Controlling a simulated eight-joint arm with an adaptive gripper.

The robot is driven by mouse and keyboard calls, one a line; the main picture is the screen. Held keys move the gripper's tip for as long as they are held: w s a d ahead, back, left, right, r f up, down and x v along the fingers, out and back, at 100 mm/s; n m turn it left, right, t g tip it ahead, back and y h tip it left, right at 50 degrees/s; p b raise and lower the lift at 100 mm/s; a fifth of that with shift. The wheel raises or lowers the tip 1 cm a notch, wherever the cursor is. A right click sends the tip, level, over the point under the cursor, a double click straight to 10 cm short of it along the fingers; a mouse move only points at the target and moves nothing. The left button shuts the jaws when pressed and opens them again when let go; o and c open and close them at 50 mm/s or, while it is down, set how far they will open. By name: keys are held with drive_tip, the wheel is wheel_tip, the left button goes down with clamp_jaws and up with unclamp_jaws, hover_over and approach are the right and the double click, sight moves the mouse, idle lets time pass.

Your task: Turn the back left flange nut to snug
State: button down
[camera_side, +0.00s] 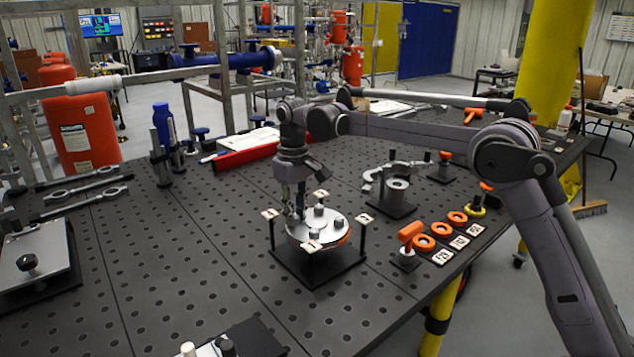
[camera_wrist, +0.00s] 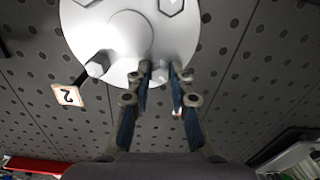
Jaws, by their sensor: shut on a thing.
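The round silvery flange (camera_side: 325,231) sits on a dark square stand (camera_side: 318,272) with numbered tags on posts around it. Several hex nuts stand on its face; one (camera_side: 340,220) shows at the right and one (camera_wrist: 98,66) shows left of my fingers in the wrist view. My gripper (camera_side: 296,217) points down at the flange's left side. In the wrist view my gripper (camera_wrist: 161,68) has its two fingers shut around a flange nut (camera_wrist: 160,73) near the rim. The fingers partly cover this nut, and its tightness cannot be seen.
A tag marked 2 (camera_wrist: 68,95) stands close to the fingers. A dark fixture (camera_side: 397,196) stands behind right.

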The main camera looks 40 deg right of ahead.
sight(296, 216)
drive_tip(key=shift+r, duration=0.1)
drive_tip(key=c, duration=1.2)
unclamp_jaws()
wheel_tip(296, 216, up, 12)
